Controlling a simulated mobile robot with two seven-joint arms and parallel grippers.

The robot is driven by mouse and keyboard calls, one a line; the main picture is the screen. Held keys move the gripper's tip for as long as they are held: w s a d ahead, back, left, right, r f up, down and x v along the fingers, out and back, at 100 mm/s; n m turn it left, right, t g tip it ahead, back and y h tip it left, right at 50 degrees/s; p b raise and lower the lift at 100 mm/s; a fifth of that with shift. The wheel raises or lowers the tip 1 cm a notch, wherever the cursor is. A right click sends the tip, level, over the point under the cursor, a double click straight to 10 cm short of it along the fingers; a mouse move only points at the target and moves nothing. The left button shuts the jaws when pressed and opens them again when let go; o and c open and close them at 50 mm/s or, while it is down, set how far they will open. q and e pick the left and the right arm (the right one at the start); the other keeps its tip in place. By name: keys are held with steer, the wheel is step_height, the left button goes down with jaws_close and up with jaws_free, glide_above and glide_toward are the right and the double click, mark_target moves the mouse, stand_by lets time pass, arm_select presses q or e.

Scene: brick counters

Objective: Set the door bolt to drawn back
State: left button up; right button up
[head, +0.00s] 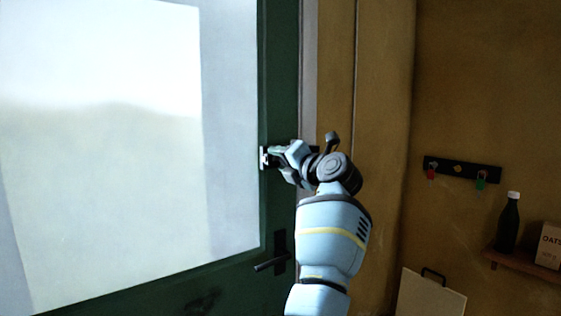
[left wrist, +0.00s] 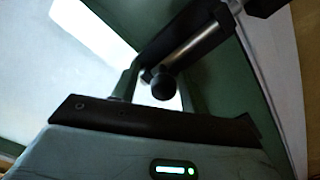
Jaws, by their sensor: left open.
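The door bolt (head: 265,158) is a small dark and silver fitting on the green door's edge stile, mostly hidden behind my gripper in the head view. In the left wrist view its silver bar (left wrist: 195,46) lies in a black housing, with a round dark knob (left wrist: 163,86) at the lower left. My left gripper (head: 281,156) is open at the bolt. In the left wrist view its fingers (left wrist: 158,88) stand either side of the knob; I cannot tell whether they touch it. Whether the bar reaches into the frame is unclear. My right gripper is not in view.
The green door (head: 279,60) has a large bright pane. A black lever handle (head: 270,263) sits below the bolt. To the right are a key rack (head: 462,169), a shelf (head: 530,262) with a dark bottle (head: 508,225) and oats box (head: 551,246), and a pale board (head: 430,295).

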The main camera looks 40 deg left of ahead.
arm_select(q)
steer(key=v, duration=0.7)
steer(key=shift+b, duration=0.35)
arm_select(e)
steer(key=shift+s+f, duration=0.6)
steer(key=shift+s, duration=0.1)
arm_select(q)
steer(key=shift+s+f, duration=0.1)
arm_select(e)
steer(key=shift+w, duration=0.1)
